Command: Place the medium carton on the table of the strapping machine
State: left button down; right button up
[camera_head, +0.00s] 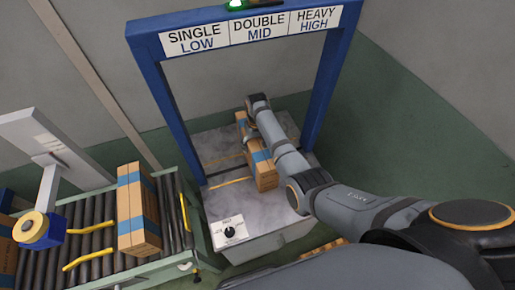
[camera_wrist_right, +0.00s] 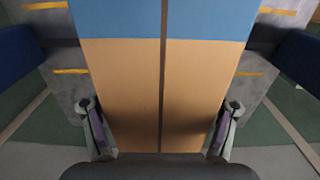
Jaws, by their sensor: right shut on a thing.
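A brown carton with blue bands (camera_head: 263,172) is within the blue frame of the strapping machine, over its grey table (camera_head: 220,205). My right arm covers part of it, and I cannot tell whether its underside touches the table. My right gripper (camera_wrist_right: 160,132) is shut on this carton, with one finger against each side. In the right wrist view the carton's taped face (camera_wrist_right: 125,75) fills the middle, with the grey table and yellow lines on both sides. My left gripper is not in view.
The blue frame (camera_head: 174,105) carries a SINGLE LOW, DOUBLE MID, HEAVY HIGH sign (camera_head: 258,30) and a lit green lamp (camera_head: 236,4). A dial panel (camera_head: 229,231) is at the table's front left. Another carton (camera_head: 132,212) stands on the roller conveyor (camera_head: 92,215) at left, with yellow rails.

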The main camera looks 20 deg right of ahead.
jog(key=shift+s+r, duration=0.1)
jog(key=shift+s+a, duration=0.1)
jog(key=o, duration=1.8)
jog(key=shift+c, duration=0.2)
jog(key=shift+r, duration=0.4)
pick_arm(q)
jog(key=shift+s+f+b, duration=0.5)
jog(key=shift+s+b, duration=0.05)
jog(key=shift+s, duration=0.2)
pick_arm(e)
notch_tip(320, 180, up, 11)
jog(key=shift+r, duration=0.15)
